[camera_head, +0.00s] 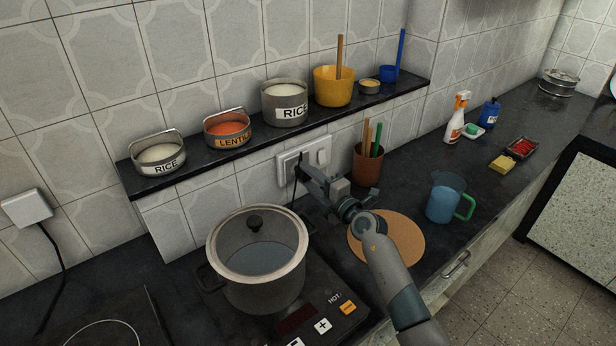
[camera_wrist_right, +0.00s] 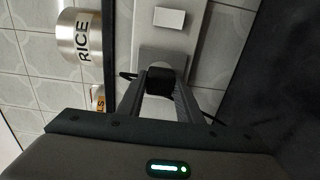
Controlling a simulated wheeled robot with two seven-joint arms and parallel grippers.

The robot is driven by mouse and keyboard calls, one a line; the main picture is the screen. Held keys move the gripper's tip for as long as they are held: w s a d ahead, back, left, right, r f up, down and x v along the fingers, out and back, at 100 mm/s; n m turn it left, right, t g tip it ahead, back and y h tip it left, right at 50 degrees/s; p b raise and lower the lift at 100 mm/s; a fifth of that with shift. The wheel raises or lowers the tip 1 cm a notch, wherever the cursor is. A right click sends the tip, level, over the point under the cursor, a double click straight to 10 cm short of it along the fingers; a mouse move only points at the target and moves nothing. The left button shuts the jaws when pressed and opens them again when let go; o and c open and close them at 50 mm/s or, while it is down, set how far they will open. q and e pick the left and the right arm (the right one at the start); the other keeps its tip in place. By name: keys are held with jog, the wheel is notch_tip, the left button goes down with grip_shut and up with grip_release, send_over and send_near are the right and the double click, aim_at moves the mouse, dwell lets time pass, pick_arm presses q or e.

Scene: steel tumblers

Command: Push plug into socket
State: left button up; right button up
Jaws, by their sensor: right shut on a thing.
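The white socket plate (camera_head: 287,164) is on the tiled wall below the shelf, with switches at its right. It also shows in the wrist view (camera_wrist_right: 203,22), where a darker square socket (camera_wrist_right: 151,56) lies behind the plug. My right gripper (camera_head: 303,172) reaches the plate from the right. In the wrist view its two fingers (camera_wrist_right: 159,88) are shut on a black plug (camera_wrist_right: 160,80), which is in front of the socket. Whether its pins are in the socket is hidden. A black cord (camera_head: 296,196) hangs near the gripper. My left gripper is out of view.
A pot with a glass lid (camera_head: 257,254) stands on the hob just below the socket. A shelf (camera_head: 205,159) with tins of rice and lentils is above. A utensil pot (camera_head: 368,166), round cork mat (camera_head: 411,243) and blue jug (camera_head: 441,203) stand at the right.

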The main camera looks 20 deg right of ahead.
jog(key=shift+w+a, duration=0.15)
jog(key=shift+w, duration=0.3)
jog(key=o, duration=1)
jog(key=shift+o, duration=0.2)
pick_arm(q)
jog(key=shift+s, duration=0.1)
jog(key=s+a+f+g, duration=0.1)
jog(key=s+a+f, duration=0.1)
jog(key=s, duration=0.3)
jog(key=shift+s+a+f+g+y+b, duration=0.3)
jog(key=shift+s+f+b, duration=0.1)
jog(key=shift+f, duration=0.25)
pick_arm(e)
jog(key=v, duration=1.7)
jog(key=shift+s, duration=0.25)
